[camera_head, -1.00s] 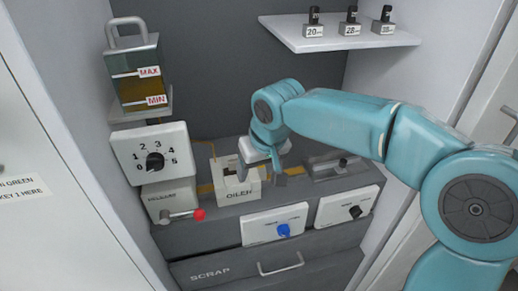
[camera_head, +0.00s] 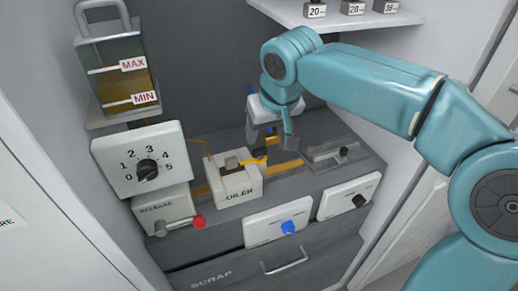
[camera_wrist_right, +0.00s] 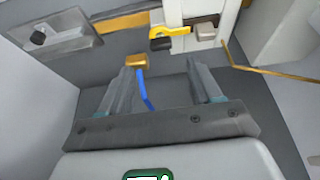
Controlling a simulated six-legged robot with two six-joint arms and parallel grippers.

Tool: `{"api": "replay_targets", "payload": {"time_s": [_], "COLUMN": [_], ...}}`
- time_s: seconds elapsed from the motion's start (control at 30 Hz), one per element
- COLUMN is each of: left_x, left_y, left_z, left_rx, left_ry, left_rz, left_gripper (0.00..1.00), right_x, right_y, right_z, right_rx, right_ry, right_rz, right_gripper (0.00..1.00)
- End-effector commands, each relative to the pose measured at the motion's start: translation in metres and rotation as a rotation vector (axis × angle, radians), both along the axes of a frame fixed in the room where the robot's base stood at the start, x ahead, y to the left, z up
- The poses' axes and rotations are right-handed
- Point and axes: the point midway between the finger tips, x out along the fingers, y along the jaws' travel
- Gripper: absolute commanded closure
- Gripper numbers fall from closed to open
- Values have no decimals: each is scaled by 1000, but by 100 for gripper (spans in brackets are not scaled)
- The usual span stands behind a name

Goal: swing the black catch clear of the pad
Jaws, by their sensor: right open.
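The white oiler (camera_head: 235,188) stands on the grey ledge, with a dark brown block (camera_head: 232,163) and a yellow lever (camera_head: 253,160) at its top. In the right wrist view, a small black piece (camera_wrist_right: 160,44) sits at the end of the yellow lever (camera_wrist_right: 178,31), beside a beige-brown block (camera_wrist_right: 205,31). I cannot tell for certain which part is the pad. My right gripper (camera_head: 270,137) is open above the ledge, behind and right of the oiler, apart from it. A blue strip (camera_wrist_right: 145,90) and a gold block (camera_wrist_right: 136,61) show between its fingers. My left gripper is out of view.
A slotted grey plate with a black knob (camera_head: 343,151) lies right of the gripper. A dial panel (camera_head: 142,160), a red-tipped lever (camera_head: 198,222) and an oil tank (camera_head: 120,75) stand left. A shelf (camera_head: 335,18) hangs above. A blue knob (camera_head: 288,227) is in front.

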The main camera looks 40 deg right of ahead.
Motion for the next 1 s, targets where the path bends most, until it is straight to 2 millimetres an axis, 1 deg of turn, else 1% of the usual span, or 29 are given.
{"api": "replay_targets", "payload": {"time_s": [0.03, 0.1, 0.2, 0.3, 0.4, 0.5, 0.77, 0.8, 0.87, 0.9, 0.97, 1.0], "left_x": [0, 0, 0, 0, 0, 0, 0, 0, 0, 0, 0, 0], "left_y": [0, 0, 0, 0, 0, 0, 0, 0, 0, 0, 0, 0], "left_z": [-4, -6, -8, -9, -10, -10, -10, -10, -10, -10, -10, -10], "left_rx": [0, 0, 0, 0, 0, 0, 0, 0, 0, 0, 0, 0], "left_ry": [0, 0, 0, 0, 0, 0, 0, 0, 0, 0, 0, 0], "left_rz": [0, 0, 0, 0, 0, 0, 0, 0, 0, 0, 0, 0], "left_gripper": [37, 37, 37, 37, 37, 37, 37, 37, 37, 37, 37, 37], "right_x": [4, 11, 19, 27, 32, 35, 36, 36, 36, 36, 36, 36], "right_y": [-1, -3, -4, -5, -5, -5, -5, -5, -5, -5, -5, -5], "right_z": [-15, -30, -49, -63, -73, -78, -79, -79, -79, -79, -79, -79], "right_rx": [-1, 0, -1, 0, 0, 0, 0, 0, 0, 0, 0, 0], "right_ry": [5, 4, 4, 2, 1, 1, -1, -1, -1, -1, -1, -1], "right_rz": [-1, -2, -1, 0, 0, 0, 0, 0, 0, 0, 0, 0], "right_gripper": [36, 36, 36, 36, 36, 36, 36, 39, 59, 72, 92, 92]}}
